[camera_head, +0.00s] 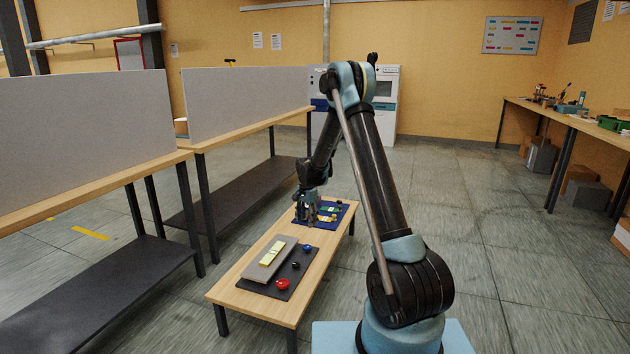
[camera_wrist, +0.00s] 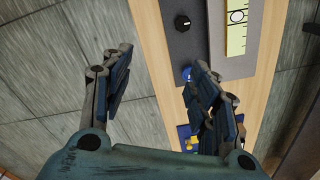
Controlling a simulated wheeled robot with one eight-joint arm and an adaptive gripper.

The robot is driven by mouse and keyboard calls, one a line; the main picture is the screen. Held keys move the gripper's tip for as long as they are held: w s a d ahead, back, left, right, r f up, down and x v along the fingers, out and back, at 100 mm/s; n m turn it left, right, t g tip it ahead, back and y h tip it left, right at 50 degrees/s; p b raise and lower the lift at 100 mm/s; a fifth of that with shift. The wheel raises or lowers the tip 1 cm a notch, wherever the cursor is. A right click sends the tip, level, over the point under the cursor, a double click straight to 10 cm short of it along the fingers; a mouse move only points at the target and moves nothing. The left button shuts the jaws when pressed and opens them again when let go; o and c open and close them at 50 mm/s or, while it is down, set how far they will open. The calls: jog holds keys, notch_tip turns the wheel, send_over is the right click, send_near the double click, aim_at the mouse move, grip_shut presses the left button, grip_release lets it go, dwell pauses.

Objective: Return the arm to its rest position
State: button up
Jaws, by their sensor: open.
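My arm rises from its base in the head view and reaches out and down over a low wooden table (camera_head: 262,303). My gripper (camera_head: 308,220) hangs just above the far end of the table, over or beside a blue mat (camera_head: 328,225). In the wrist view my gripper (camera_wrist: 160,62) has its two fingers spread apart, with nothing between them. The wrist view looks onto the table's edge (camera_wrist: 155,45) and the floor. Whether the fingertips touch the mat cannot be told from the head view.

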jog(key=s+d+r+n, duration=0.2)
jog(key=s+d+r, duration=0.5)
jog(key=s+r, duration=0.4)
jog(key=s+d+r+n, duration=0.2)
jog(key=s+d+r, duration=0.6)
jog(key=s+r, duration=0.25)
jog(key=s+d+r+n+t, duration=0.1)
jog(key=s+d+n, duration=0.3)
jog(key=s, duration=1.1)
jog(key=s+d+f, duration=0.2)
jog(key=s+f, duration=0.1)
jog(key=s, duration=0.3)
jog(key=s+d+f+n, duration=0.1)
jog(key=s+d+f, duration=0.1)
jog(key=s, duration=0.5)
jog(key=shift+s+f+t, duration=0.2)
jog(key=shift+f+t, duration=0.2)
jog(key=shift+f, duration=0.35)
